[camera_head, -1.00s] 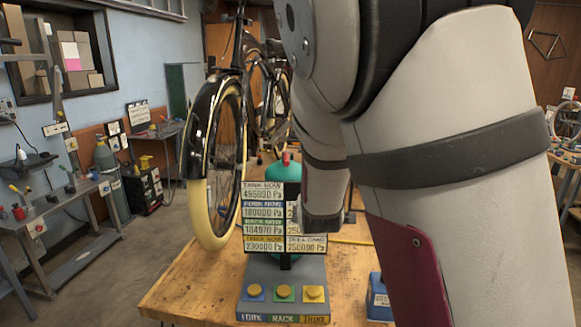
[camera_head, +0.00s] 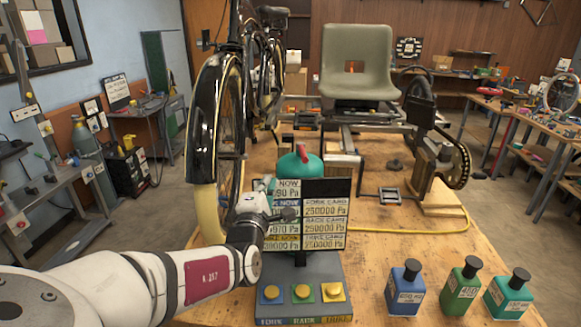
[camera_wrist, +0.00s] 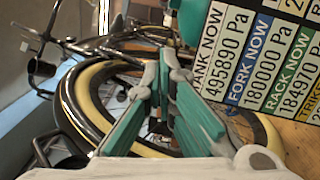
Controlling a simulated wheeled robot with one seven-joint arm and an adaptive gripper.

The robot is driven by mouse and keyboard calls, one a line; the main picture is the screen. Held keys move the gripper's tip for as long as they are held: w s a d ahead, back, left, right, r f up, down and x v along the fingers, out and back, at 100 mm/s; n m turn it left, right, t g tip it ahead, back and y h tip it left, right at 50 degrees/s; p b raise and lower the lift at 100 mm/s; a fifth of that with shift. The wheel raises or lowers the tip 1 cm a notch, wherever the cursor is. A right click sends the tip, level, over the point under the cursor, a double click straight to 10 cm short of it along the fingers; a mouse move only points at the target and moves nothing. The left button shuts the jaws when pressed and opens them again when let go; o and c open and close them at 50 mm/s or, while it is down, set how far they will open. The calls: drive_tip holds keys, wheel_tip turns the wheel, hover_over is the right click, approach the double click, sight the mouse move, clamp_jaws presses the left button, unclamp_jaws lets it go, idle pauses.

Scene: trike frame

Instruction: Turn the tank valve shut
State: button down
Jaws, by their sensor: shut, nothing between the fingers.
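The tank (camera_head: 300,168) is a round green vessel with a red valve (camera_head: 301,151) on top. It stands behind the black readout board (camera_head: 340,190) on the wooden bench. My gripper (camera_head: 268,184) is in front of the board's left part, left of and lower than the valve. Its teal fingers are shut together and empty, and they show in the wrist view (camera_wrist: 164,62). There the board (camera_wrist: 262,60) is on the right and a bit of the green tank (camera_wrist: 192,18) is at the top. The valve is not visible in the wrist view.
A pedestal with three yellow buttons (camera_head: 302,292) stands in front of the board. Blue (camera_head: 405,290), green (camera_head: 460,290) and teal (camera_head: 508,296) bottles stand to the right. A bicycle wheel (camera_head: 215,140) is close on the left. A trike frame with a seat (camera_head: 358,62) is behind.

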sight(303, 152)
drive_tip(key=w, duration=0.6)
drive_tip(key=w+d, duration=0.1)
drive_tip(key=w, duration=0.2)
drive_tip(key=shift+w+r, duration=0.15)
drive_tip(key=shift+w, duration=0.05)
drive_tip(key=d, duration=0.3)
drive_tip(key=shift+w+r+p, duration=0.2)
drive_tip(key=shift+r+p, duration=0.1)
drive_tip(key=shift+r, duration=0.1)
drive_tip(key=shift+w+d, duration=0.1)
drive_tip(key=shift+d, duration=0.25)
drive_tip(key=shift+d, duration=0.1)
drive_tip(key=shift+w+d, duration=0.1)
drive_tip(key=shift+d, duration=0.05)
drive_tip(key=shift+n+y, duration=0.3)
drive_tip(key=shift+y, duration=0.1)
